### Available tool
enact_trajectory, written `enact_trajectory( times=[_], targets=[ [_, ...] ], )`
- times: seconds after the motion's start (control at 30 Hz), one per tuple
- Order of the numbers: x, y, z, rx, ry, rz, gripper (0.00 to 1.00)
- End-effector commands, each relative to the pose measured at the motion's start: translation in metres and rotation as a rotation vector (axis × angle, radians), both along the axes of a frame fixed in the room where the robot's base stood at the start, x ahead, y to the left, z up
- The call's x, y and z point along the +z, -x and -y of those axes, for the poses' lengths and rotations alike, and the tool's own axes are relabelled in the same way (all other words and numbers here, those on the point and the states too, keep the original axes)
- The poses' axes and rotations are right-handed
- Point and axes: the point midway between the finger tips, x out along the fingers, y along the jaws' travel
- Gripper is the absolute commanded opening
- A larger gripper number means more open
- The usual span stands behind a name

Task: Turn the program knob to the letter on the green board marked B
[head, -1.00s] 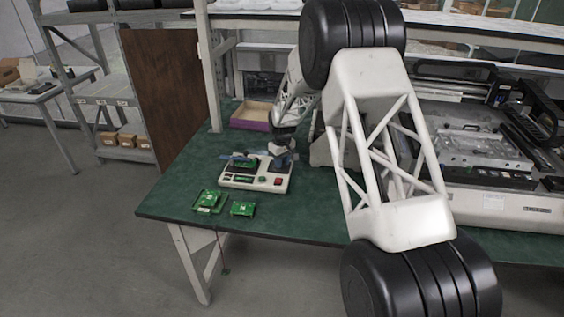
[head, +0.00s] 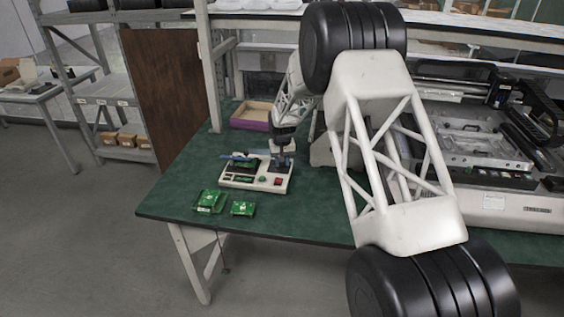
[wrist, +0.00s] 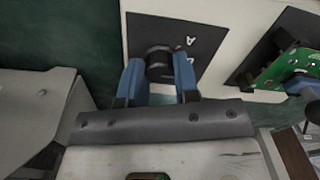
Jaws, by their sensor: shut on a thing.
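The program knob (wrist: 156,57) is a dark round knob on a black panel (wrist: 197,33) of the white test unit (head: 232,184). My gripper (wrist: 160,76) has its two blue fingers closed on the knob's sides; in the head view it points down at the unit's right rear (head: 282,163). A white letter A, turned over in the wrist view, shows beside the knob; another mark is partly hidden by the right finger. A green board (wrist: 286,69) is on the unit beside the panel. I cannot read a letter on it or see the knob's pointer.
Two loose green boards (head: 208,201) (head: 242,208) lie on the green table (head: 300,215) in front of the unit. A purple-fronted open box (head: 250,117) stands behind. A large machine (head: 480,165) fills the right side.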

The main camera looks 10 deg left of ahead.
Motion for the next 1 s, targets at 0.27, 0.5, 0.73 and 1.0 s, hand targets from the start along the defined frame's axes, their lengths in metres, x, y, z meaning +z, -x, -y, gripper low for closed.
enact_trajectory(
  times=[0.27, 0.5, 0.73, 1.0],
  targets=[
    [0.0, 0.0, 0.0, 0.001, 0.0, 0.0, 0.38],
    [0.0, 0.0, 0.0, 0.001, 0.0, 0.0, 0.55],
    [0.002, 0.0, 0.0, 0.001, 0.0, 0.0, 0.55],
    [0.022, 0.0, 0.0, 0.002, -0.001, 0.002, 0.55]
  ],
)
